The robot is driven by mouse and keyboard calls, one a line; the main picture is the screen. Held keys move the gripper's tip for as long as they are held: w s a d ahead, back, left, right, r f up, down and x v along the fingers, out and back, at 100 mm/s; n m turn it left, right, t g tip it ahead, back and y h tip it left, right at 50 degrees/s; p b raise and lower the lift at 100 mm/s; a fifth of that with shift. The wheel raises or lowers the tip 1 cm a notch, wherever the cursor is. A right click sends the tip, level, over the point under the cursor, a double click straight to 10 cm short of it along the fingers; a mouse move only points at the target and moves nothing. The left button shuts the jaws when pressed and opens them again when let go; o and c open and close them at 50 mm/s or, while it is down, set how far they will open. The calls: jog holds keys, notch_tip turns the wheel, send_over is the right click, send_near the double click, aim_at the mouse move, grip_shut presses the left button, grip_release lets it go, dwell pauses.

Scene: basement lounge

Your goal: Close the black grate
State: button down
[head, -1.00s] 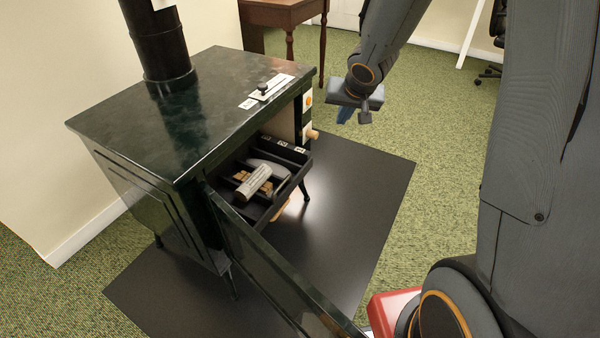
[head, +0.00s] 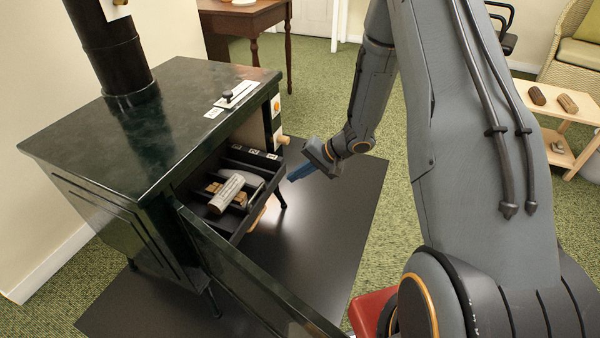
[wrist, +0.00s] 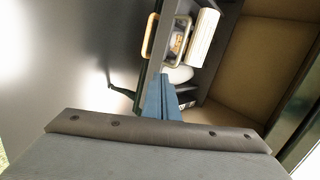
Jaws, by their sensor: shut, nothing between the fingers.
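The black grate (head: 262,161) is a compartmented tray sticking out of the open front of the dark green stove (head: 150,125). It holds a pale log-like roll (head: 227,192) and small brown pieces. A wooden loop handle (wrist: 151,37) shows along its outer side in the wrist view, where the grate's dark wall (wrist: 155,68) runs beside it. My gripper (head: 291,177) has blue fingers, shut and empty, just right of the grate's far front corner. In the wrist view the fingers (wrist: 160,88) appear at the grate's edge; I cannot tell whether they touch it.
The stove's door (head: 240,278) hangs open towards the front. A black floor mat (head: 335,215) lies beneath the stove. A wooden table (head: 245,18) stands behind, and a small shelf (head: 555,115) with dark pieces is at right. A red object (head: 368,312) shows low by my arm.

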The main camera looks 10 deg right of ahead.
jog(key=w+a+f, duration=0.1)
jog(key=a, duration=0.1)
jog(key=w+a+f+b, duration=0.1)
jog(key=a+f, duration=0.1)
jog(key=w+a+f+b, duration=0.1)
jog(key=a, duration=0.1)
jog(key=shift+w+f, duration=0.2)
jog(key=shift+w+a, duration=0.15)
jog(key=shift+a, duration=0.25)
jog(key=w+a+p, duration=0.1)
jog(key=w+a, duration=0.3)
jog(key=a, duration=0.1)
jog(key=w+a+p, duration=0.1)
jog(key=w+a, duration=0.1)
jog(key=shift+a+p, duration=0.3)
jog(key=shift+w+a, duration=0.25)
jog(key=shift+a+r, duration=0.1)
